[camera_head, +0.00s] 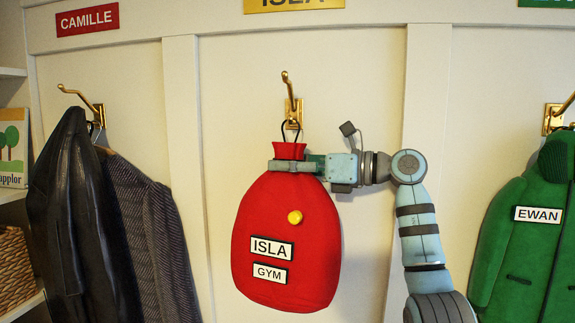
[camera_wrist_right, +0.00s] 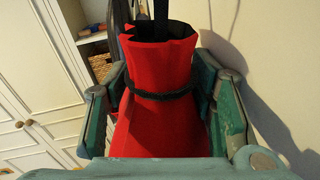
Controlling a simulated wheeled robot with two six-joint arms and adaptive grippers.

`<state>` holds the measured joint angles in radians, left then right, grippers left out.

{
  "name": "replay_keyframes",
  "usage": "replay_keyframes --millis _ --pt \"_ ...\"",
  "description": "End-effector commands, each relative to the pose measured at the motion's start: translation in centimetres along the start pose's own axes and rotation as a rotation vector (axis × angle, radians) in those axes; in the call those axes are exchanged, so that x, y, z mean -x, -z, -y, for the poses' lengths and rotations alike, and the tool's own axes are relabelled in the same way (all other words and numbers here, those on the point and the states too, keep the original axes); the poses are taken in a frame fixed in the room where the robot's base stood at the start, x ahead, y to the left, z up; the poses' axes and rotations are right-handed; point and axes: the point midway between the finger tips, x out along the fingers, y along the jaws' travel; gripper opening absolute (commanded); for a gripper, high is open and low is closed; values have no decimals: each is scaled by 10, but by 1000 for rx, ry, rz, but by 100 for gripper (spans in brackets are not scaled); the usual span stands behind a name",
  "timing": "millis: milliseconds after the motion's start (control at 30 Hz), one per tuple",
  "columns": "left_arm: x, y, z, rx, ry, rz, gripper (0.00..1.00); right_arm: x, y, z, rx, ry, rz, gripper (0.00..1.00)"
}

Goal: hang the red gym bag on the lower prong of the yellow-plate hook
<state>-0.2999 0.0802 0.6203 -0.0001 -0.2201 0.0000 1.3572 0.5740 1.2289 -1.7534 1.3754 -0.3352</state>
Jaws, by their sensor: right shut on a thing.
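The red gym bag (camera_head: 285,225) hangs upright in the head view, with ISLA and GYM labels and a yellow button. My right gripper (camera_head: 295,166) comes from the right and is shut around the bag's neck. The neck and its black cord also show between the fingers in the right wrist view (camera_wrist_right: 160,85). The bag's black loop (camera_head: 283,132) rises to the base of the brass hook (camera_head: 293,105) below the yellow plate (camera_head: 292,4). The upper prong is bare. The lower prong is largely hidden by the loop; I cannot tell whether the loop is around it. My left gripper is out of view.
A black jacket (camera_head: 75,220) and a grey patterned coat (camera_head: 150,235) hang from the left hook. A green coat (camera_head: 525,240) labelled EWAN hangs at the right. Wall strips (camera_head: 188,150) divide the bays. Shelves stand at the far left.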

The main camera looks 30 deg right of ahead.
Motion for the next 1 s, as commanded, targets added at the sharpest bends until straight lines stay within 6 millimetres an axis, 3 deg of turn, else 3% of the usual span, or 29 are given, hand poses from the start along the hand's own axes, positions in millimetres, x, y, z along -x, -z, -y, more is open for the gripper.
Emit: replay_keyframes --millis 300,333,467,1000 --pt "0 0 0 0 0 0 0 0 -1 0 1 0 2 0" --pt "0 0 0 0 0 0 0 0 -1 0 1 0 2 52" --pt "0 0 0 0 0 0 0 0 -1 0 1 0 1 73" --pt "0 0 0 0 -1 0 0 1 0 1 -1 4 0 74"
